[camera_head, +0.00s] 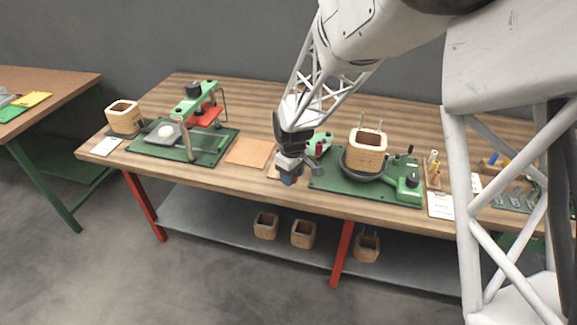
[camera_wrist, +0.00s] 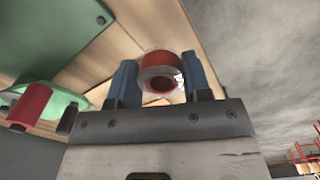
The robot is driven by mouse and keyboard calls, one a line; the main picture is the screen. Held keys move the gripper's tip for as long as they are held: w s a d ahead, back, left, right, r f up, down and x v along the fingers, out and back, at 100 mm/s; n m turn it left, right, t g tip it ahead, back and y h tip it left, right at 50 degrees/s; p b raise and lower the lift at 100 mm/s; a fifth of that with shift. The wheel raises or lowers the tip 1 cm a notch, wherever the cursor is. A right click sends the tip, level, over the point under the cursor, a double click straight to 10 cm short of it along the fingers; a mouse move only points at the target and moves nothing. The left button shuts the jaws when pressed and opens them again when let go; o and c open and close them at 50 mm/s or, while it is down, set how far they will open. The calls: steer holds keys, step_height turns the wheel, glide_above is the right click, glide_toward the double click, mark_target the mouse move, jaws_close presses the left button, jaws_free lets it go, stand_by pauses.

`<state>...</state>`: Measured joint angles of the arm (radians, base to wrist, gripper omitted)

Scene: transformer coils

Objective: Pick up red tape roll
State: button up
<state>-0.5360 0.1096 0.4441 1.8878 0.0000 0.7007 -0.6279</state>
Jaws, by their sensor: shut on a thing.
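The red tape roll (camera_wrist: 150,64) shows in the wrist view between the two blue fingers of my gripper (camera_wrist: 160,80). It is a red ring with a paler side and a dark centre hole. The fingers are shut on it from left and right. In the head view my gripper (camera_head: 290,178) is at the front edge of the wooden table, just left of the right green fixture. The roll cannot be made out there.
A green fixture (camera_head: 340,184) with a wooden coil former (camera_head: 367,152) stands right of my gripper. Another green fixture (camera_head: 215,150) and a tan square mat (camera_head: 251,153) lie to the left. Several wooden formers sit on the grey lower shelf (camera_head: 210,210).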

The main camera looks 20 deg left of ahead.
steer(key=s+d, duration=0.4)
steer(key=s, duration=0.3)
steer(key=shift+r, duration=0.4)
steer(key=shift+w, duration=0.1)
stand_by(0.5)
